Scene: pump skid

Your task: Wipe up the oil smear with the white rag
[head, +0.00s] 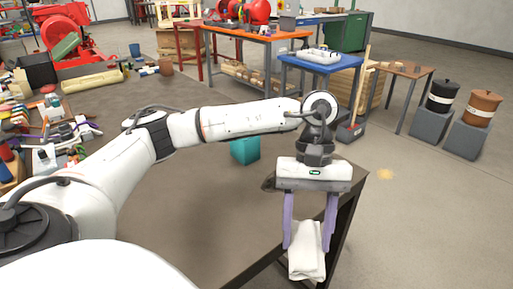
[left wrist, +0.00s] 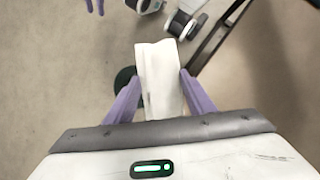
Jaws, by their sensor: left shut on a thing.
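The white rag (head: 306,262) hangs folded between the purple fingers of my left gripper (head: 306,246), above the floor in the head view. In the left wrist view the rag (left wrist: 158,80) is a pale strip pinched between both fingers of the left gripper (left wrist: 160,88). A small yellowish smear (head: 385,174) lies on the grey floor, to the right of and beyond the left gripper. Purple finger tips, seemingly of my right gripper (left wrist: 94,6), show at the top edge of the left wrist view; their opening is unclear.
A dark metal frame (head: 345,222) stands close beside the left gripper. A teal box (head: 245,150) is on the floor behind my left arm. A blue table (head: 322,60), a small wooden table (head: 400,68) and grey blocks with drums (head: 432,122) stand farther back. Floor around the smear is clear.

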